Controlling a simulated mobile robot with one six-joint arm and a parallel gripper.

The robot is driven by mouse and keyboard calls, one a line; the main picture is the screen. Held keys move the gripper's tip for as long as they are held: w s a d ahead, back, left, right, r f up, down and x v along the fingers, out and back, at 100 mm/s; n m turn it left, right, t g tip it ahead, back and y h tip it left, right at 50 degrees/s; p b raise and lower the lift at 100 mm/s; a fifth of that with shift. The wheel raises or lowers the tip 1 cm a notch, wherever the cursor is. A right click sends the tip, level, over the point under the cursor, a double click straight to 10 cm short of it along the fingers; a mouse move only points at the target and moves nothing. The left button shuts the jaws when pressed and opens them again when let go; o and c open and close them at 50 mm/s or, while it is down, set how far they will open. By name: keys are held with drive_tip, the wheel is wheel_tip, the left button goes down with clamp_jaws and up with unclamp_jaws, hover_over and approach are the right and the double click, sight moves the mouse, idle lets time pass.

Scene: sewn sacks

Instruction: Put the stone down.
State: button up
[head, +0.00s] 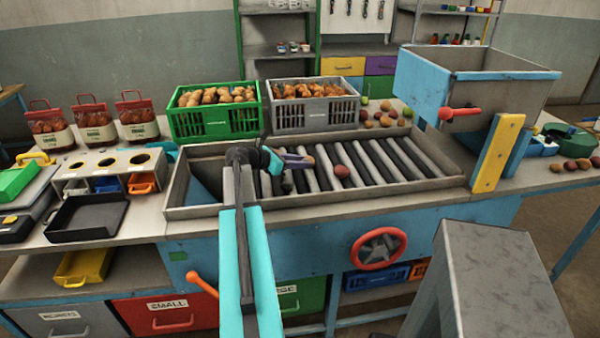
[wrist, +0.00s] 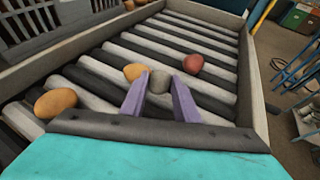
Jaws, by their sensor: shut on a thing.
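My gripper (wrist: 159,93) has two purple fingers shut on a round grey stone (wrist: 159,82), which sits between the fingertips in the wrist view. In the head view my gripper (head: 300,160) is over the left half of the roller table (head: 455,183). I cannot make out the stone clearly there. Whether the stone touches the rollers is not clear. An orange potato (wrist: 135,71) lies just left of the stone. A red potato (wrist: 193,64) lies beyond it to the right, and another orange one (wrist: 55,103) lies at the left.
A green crate (head: 214,118) and a grey crate (head: 313,112) of potatoes stand behind the rollers. A hopper (head: 490,85) rises at the right. A black tray (head: 84,217) lies at the left, beside a panel with round holes (head: 108,162). The right-hand rollers are clear.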

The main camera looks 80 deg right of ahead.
sight(299, 177)
drive_tip(key=shift+f+p, duration=0.35)
drive_tip(key=shift+f, duration=1.5)
drive_tip(key=o, duration=1.1)
drive_tip(key=shift+f, duration=0.1)
drive_tip(key=shift+w+a, duration=0.1)
drive_tip(key=b+v, duration=0.2)
drive_tip(key=v, duration=0.9)
drive_tip(key=shift+w+a+r, duration=0.2)
drive_tip(key=shift+a+r, duration=0.05)
drive_tip(key=shift+r, duration=0.1)
